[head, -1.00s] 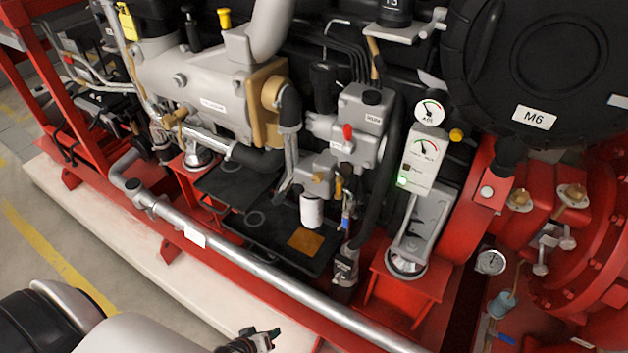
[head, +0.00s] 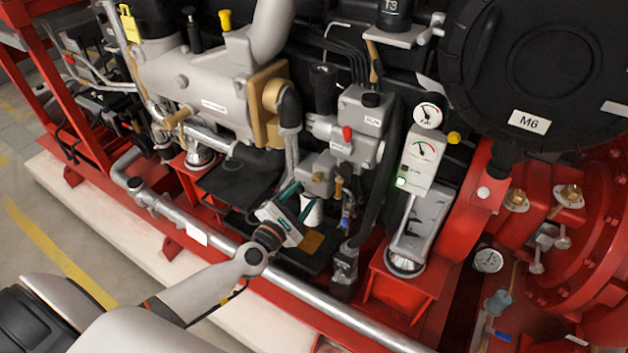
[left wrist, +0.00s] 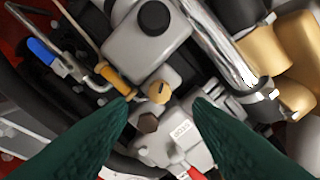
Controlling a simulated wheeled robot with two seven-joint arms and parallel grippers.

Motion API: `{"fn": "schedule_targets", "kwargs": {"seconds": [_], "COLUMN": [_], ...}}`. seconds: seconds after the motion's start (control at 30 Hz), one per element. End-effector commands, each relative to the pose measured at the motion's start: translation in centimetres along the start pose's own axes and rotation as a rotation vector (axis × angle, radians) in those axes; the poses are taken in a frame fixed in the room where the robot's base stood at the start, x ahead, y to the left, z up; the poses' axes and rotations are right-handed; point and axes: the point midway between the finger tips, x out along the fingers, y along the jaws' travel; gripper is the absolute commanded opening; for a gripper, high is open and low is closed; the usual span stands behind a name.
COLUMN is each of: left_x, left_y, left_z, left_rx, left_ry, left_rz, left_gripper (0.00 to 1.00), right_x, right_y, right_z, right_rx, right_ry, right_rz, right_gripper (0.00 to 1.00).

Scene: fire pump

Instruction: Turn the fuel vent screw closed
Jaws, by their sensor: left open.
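A small brass screw head with a dark slot (left wrist: 159,91) shows near the middle of the left wrist view, just ahead of the gap between my fingertips. It looks like the fuel vent screw. In the head view a small brass fitting (head: 318,178) on the grey fuel housing (head: 312,165) appears to be the same part. My left gripper (head: 298,203) is below and left of it, its green fingers pointing up toward the housing. The fingers (left wrist: 161,106) are spread, with nothing between them, and do not visibly touch the screw. My right gripper is not seen.
A brown hex plug (left wrist: 147,122) and a yellow-brown fitting (left wrist: 116,80) crowd the screw. A blue-handled valve (left wrist: 40,50) lies to the left. A white filter (head: 311,210) stands close behind my fingers. A long grey pipe (head: 290,288) crosses in front, below the gripper.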

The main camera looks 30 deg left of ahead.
Motion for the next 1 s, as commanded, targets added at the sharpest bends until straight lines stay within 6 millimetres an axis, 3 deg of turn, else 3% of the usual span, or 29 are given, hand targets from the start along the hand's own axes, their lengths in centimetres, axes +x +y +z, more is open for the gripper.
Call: {"fn": "schedule_targets", "kwargs": {"seconds": [0.1,0.3,0.73,1.0], "left_x": [2.5,5.3,6.3,6.3], "left_y": [-0.1,0.0,0.1,0.1], "left_z": [-0.1,0.0,0.0,0.0], "left_rx": [0.0,0.001,0.002,0.002], "left_ry": [0.001,0.0,-0.001,0.0], "left_rz": [-0.002,-0.001,0.002,0.002], "left_gripper": [0.46,0.46,0.46,0.04], "right_x": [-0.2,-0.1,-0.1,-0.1], "right_y": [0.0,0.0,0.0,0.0], "right_z": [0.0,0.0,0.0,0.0], "right_rx": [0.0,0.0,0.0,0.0], "right_ry": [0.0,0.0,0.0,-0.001], "right_rz": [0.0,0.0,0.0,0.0], "right_gripper": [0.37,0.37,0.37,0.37]}}
